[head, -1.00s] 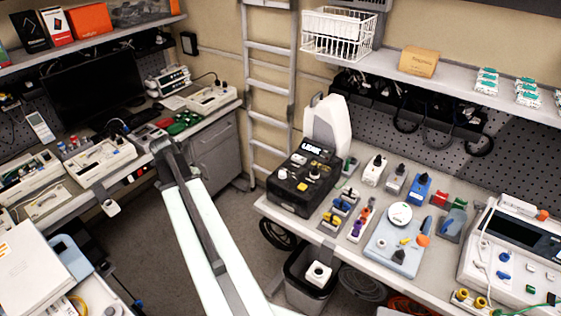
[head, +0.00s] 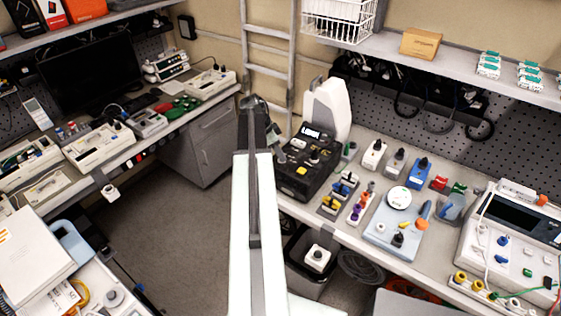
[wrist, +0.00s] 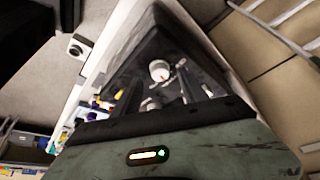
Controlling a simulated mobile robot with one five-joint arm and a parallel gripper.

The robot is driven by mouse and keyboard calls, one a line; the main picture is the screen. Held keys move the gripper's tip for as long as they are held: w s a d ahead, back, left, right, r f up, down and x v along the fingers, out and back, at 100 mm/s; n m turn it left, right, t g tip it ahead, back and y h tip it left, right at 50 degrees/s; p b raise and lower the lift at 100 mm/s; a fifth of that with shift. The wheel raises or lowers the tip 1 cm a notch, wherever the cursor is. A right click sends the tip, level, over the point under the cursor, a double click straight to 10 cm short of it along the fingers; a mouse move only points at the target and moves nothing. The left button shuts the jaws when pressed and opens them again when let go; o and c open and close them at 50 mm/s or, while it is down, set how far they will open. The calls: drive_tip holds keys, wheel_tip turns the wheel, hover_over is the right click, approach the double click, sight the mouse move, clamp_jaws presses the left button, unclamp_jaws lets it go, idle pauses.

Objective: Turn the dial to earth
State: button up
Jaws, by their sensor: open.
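The black tester box (head: 321,178) stands at the left end of the right-hand bench in the head view. It has short white lettering and several yellow and pale controls. In the wrist view, a round pale dial (wrist: 159,70) with a small red mark shows on a dark panel that looks like this box's top. I cannot read the labels around it. My gripper (head: 274,143) is open and empty, close to the left side of the box in the head view. In the wrist view the dial lies beyond my dark gripper body, apart from it.
Coloured connectors (head: 344,190) stand right of the box. A blue plate (head: 383,226) with a white gauge lies further right. A white jug (head: 327,108) stands behind the box and a ladder (head: 270,75) rises behind my arm. A bin stands below the bench edge.

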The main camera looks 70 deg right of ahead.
drive_tip(key=b+x, duration=0.1)
drive_tip(key=x, duration=0.1)
drive_tip(key=shift+f, duration=0.3)
drive_tip(key=shift+r, duration=0.15)
clamp_jaws()
drive_tip(key=shift+d, duration=0.2)
drive_tip(key=shift+s+a, duration=0.1)
drive_tip(key=shift+a, duration=0.05)
drive_tip(key=shift+a+n, duration=0.1)
drive_tip(key=shift+n, duration=0.6)
drive_tip(key=shift+s+a+n+t+h, duration=0.1)
drive_tip(key=shift+n+t+h, duration=0.35)
drive_tip(key=shift+n, duration=0.9)
drive_tip(key=shift+s+n+t+h, duration=0.15)
drive_tip(key=shift+n+t, duration=0.6)
drive_tip(key=shift+n, duration=0.6)
drive_tip(key=shift+w, duration=0.15)
